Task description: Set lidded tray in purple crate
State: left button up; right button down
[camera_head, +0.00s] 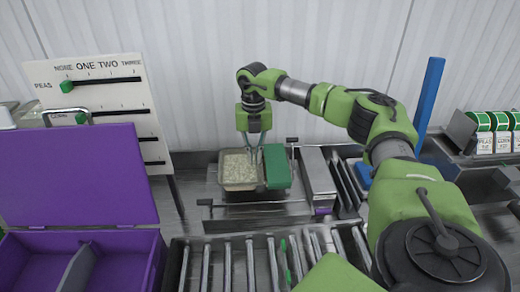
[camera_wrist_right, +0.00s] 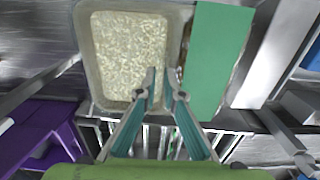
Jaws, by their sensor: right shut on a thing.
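An open grey tray of rice (camera_head: 240,184) sits on the metal counter in the middle of the head view. It also shows in the wrist view (camera_wrist_right: 90,60), with rice filling it. My right gripper (camera_head: 261,163) points down at the tray's right side. In the wrist view its fingers (camera_wrist_right: 164,84) straddle the tray's right wall, shut on it. A flat green piece (camera_head: 277,165) lies right beside the tray; I cannot tell whether it is joined to it. The purple crate (camera_head: 147,262) is at the lower left, open, with a grey divider. My left gripper is not in view.
A purple panel (camera_head: 75,178) stands up behind the crate. A label board (camera_head: 105,102) is behind it. A roller rack (camera_head: 240,262) lies in front of the tray. Metal bins (camera_head: 320,172) and a blue post (camera_head: 430,95) are to the right.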

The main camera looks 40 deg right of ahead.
aim_at(254, 160)
notch_tip(254, 160, up, 9)
jog(key=p, duration=0.6)
jog(key=shift+f, duration=0.25)
